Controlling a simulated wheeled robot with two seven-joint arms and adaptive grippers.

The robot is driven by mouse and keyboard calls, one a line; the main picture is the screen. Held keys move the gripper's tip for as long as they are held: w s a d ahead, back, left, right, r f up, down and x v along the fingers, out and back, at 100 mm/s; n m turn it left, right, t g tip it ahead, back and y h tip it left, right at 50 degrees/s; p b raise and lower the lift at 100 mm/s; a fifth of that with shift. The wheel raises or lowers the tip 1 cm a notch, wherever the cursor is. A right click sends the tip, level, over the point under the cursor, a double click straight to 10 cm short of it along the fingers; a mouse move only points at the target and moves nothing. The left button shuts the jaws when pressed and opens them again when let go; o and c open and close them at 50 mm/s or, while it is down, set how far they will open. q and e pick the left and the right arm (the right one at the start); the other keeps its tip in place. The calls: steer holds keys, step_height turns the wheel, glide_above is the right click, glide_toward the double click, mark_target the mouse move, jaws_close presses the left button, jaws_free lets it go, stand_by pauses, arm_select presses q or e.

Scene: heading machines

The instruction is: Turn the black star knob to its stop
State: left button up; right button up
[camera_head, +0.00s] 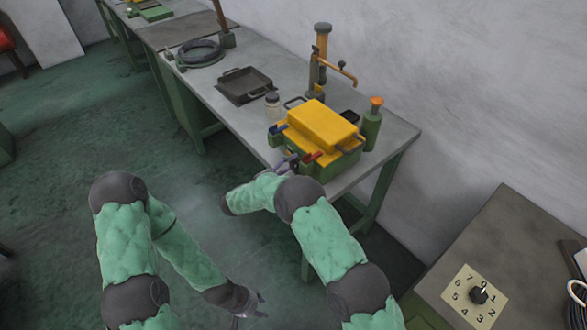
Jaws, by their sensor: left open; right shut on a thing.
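My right gripper (287,163) is at the near left side of a green box with a yellow lid (322,124) on the workbench. It is shut on a small part there, which the fingers hide. I cannot make out whether this part is the black star knob. A black knob (478,294) sits on a cream plate with numbers around it, on the cabinet at the lower right. Neither gripper is near that knob. My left gripper (250,304) is open and empty, low over the floor in front of the bench.
A cabinet (500,225) stands at right.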

steer(key=m+b, duration=0.3)
steer(key=shift+m+b, duration=0.3)
steer(key=shift+m, duration=0.1)
steer(key=shift+d+r+m+b, duration=0.1)
steer(key=shift+m+b, duration=1.1)
steer(key=shift+m, duration=0.3)
steer(key=o, duration=1.1)
steer(key=shift+d, duration=0.1)
steer(key=shift+o, duration=0.2)
steer(key=shift+s+a, duration=0.15)
steer(key=shift+a, duration=0.2)
steer(key=v, duration=1.1)
steer(key=shift+a, duration=0.2)
